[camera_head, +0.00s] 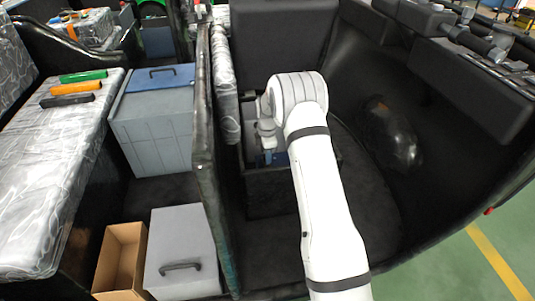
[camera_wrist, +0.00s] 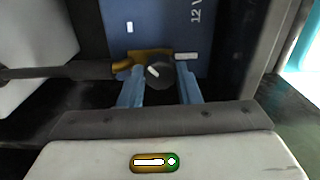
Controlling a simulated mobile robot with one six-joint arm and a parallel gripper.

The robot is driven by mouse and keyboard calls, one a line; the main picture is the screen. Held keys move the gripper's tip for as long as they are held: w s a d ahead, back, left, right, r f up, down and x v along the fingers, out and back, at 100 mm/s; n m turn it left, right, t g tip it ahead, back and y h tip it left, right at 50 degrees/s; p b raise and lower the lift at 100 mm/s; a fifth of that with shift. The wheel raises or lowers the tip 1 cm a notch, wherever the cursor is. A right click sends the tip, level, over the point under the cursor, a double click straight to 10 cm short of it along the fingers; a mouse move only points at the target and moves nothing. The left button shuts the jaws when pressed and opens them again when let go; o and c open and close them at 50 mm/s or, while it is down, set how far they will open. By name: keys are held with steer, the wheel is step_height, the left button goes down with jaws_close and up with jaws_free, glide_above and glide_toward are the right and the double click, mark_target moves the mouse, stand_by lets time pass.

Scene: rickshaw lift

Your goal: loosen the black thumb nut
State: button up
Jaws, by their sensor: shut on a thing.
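The black thumb nut (camera_wrist: 158,76) is round with a white mark on it, and sits in the middle of the wrist view. My gripper (camera_wrist: 160,82) has one blue finger on each side of it and is shut on it. A brass-coloured terminal piece (camera_wrist: 144,55) shows just behind the nut. The blue battery (camera_wrist: 160,24), marked "12 V", stands behind that. In the head view my gripper (camera_head: 268,157) is low in the dark compartment, and my arm hides much of the spot; I cannot make out the nut there.
A dark cable (camera_wrist: 60,71) with a copper-coloured end runs in from the left to the terminal. Dark walls stand close around the battery. A black divider (camera_head: 207,150) separates this space from the grey boxes (camera_head: 184,245) at left. Green, orange and black handles (camera_head: 75,87) lie on the silvery bench.

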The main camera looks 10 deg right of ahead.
steer(key=shift+w, duration=0.1)
steer(key=o, duration=1)
steer(key=shift+r+p, duration=0.65)
steer(key=shift+r, duration=3.25)
